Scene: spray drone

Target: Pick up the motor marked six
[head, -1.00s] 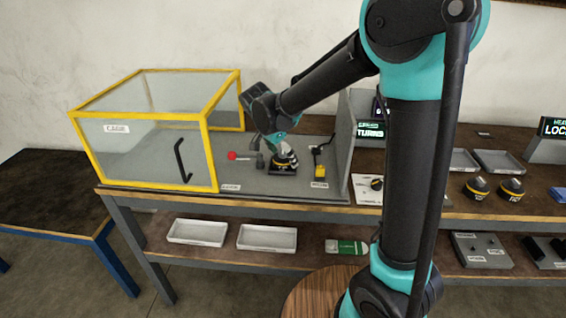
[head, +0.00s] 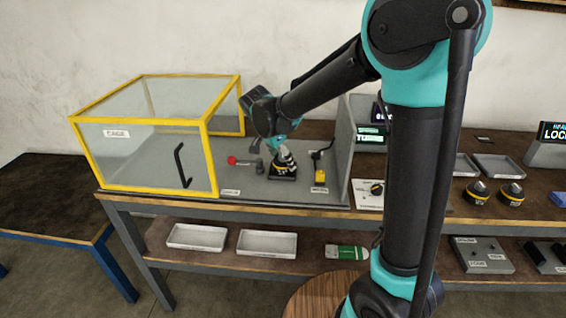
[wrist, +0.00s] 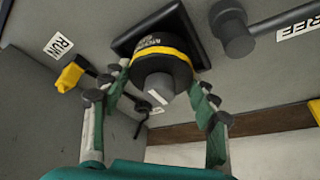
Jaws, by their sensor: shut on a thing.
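A dark motor with a yellow band (wrist: 160,62) sits on a black square base on the grey bench panel, to the right of the yellow-framed cage in the head view. My gripper (head: 283,156) is over it from above. In the wrist view my gripper's two fingers (wrist: 158,100) stand on either side of the motor and are shut on it. The lettering on its band is too small to read. Two more motors, the left one (head: 477,193) and the right one (head: 511,194), both yellow-banded, stand on the bench at the right.
The clear cage (head: 150,137) stands left of my gripper. A red-knobbed lever (head: 232,161) and a yellow switch (head: 320,176) flank the motor, with a grey side wall (head: 343,150) to the right. White trays (head: 267,243) lie on the lower shelf.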

